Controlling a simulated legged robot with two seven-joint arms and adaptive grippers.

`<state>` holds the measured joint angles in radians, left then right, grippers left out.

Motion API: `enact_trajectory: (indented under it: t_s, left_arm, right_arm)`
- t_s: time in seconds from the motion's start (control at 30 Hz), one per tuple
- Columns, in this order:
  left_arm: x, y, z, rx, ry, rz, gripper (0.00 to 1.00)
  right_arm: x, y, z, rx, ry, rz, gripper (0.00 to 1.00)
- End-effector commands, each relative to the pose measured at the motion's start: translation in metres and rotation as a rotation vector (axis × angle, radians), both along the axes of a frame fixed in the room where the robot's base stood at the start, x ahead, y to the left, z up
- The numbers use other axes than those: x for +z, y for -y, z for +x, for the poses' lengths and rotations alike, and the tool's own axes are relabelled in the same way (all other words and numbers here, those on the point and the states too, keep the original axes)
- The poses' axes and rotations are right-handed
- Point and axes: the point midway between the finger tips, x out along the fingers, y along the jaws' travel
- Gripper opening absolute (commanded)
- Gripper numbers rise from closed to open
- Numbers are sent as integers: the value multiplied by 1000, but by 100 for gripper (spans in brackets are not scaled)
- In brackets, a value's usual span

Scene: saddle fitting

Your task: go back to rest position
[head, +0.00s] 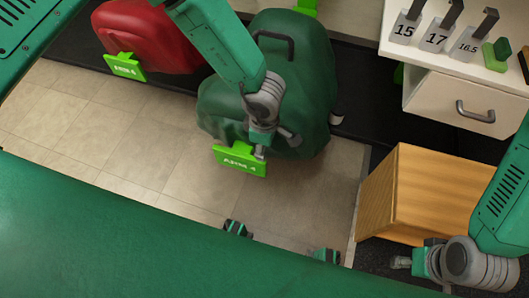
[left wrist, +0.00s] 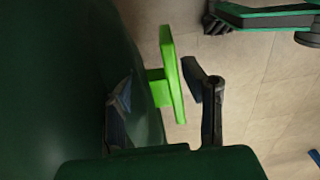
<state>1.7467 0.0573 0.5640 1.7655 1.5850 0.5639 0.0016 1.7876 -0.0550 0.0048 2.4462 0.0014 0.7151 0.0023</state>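My left gripper (head: 274,146) is over the front of a dark green rounded saddle-like item (head: 300,85) in the head view, just above its bright green label tag (head: 240,160). In the left wrist view its two fingers (left wrist: 163,103) are spread apart, with the bright green tag (left wrist: 172,75) showing between or just beyond them. I cannot tell whether they touch it. My right gripper (head: 401,262) is at the lower right of the head view, near the bottom of a wooden box. Its fingers are small there, and their opening is unclear.
A red item (head: 155,40) with a green tag (head: 125,67) is at upper left. The wooden box (head: 425,190) stands at right, below a white drawer unit (head: 460,95) with numbered grey pieces (head: 437,38) on top. Tiled floor (head: 130,150) is clear at left.

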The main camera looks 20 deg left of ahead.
Motion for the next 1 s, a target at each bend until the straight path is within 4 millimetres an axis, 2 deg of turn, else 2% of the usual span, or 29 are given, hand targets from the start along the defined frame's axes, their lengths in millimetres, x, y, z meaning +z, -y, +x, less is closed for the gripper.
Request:
enact_trajectory:
  t_s: [0.13,0.67,0.77,0.83,1.0]
  left_arm:
    - [5,0,0,0,-1,1,38]
    - [4,-2,-1,-9,0,5,38]
    - [-1,-15,-9,-83,10,37,38]
    - [-7,-33,-21,-196,25,79,38]
    - [-20,-92,-62,-625,55,188,38]
  right_arm:
    - [0,0,0,0,0,0,40]
    - [-1,0,2,0,-2,0,40]
    - [-1,0,1,0,-3,0,40]
    - [-1,0,1,0,-3,0,40]
    - [-1,0,1,0,-3,0,40]
